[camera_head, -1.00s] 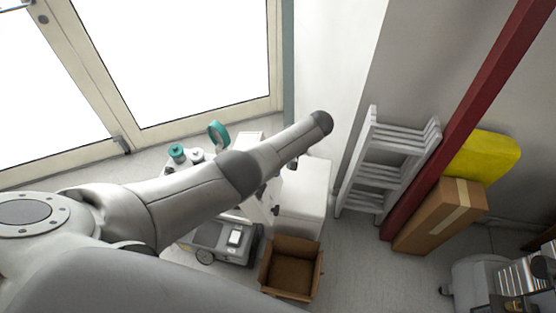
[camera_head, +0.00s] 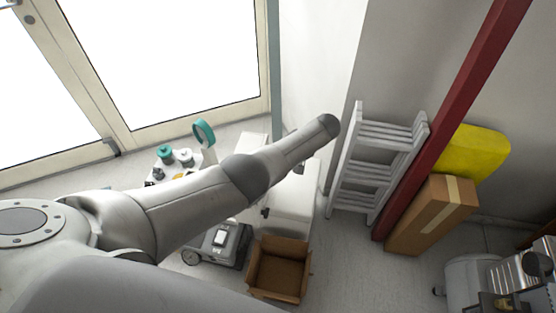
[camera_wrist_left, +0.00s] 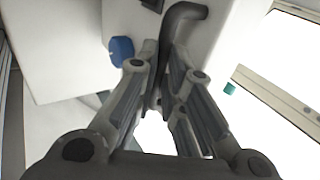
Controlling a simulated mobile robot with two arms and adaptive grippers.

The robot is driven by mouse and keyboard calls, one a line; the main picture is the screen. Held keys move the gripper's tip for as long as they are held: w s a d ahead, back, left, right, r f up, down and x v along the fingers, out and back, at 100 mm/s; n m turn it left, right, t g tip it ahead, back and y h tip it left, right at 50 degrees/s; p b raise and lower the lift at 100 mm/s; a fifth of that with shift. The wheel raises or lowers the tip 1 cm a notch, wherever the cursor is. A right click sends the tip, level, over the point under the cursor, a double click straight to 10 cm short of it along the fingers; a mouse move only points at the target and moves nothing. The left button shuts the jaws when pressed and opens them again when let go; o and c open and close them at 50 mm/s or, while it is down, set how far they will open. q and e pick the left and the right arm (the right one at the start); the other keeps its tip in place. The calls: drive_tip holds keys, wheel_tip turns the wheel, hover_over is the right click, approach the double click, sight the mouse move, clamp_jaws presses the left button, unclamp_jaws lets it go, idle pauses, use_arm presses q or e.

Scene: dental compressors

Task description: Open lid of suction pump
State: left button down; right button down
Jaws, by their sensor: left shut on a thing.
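The suction pump appears to be the white box (camera_head: 292,205) on the floor behind my left arm in the head view. My arm covers part of it. In the left wrist view, its white surface (camera_wrist_left: 225,25) fills the upper part of the picture, with a dark grey bent handle (camera_wrist_left: 187,10) and a blue knob (camera_wrist_left: 121,50). My left gripper (camera_wrist_left: 163,65) is shut on the handle, whose lower part runs between the fingers. In the head view my left gripper is hidden behind the arm. I cannot tell whether the lid is raised. My right gripper is not in view.
An open cardboard box (camera_head: 279,270) and a grey wheeled case (camera_head: 219,244) stand close in front. Teal-lidded containers (camera_head: 165,154) stand to the left. A white step ladder (camera_head: 377,160), red beam (camera_head: 450,115) and tall carton (camera_head: 430,217) stand right, by the wall.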

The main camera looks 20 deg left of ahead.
use_arm(q)
drive_tip(key=c, duration=1.8)
unclamp_jaws()
drive_tip(key=shift+s+a+f, duration=0.45)
drive_tip(key=shift+f, duration=0.2)
drive_tip(key=shift+c, duration=0.2)
drive_tip(key=o, duration=0.4)
drive_tip(key=shift+w+a+f, duration=0.15)
drive_tip(key=shift+w+a, duration=0.15)
drive_tip(key=shift+w, duration=0.05)
drive_tip(key=shift+c, duration=0.2)
drive_tip(key=v, duration=1.2)
drive_tip(key=shift+d+r, duration=0.2)
drive_tip(key=shift+d, duration=0.1)
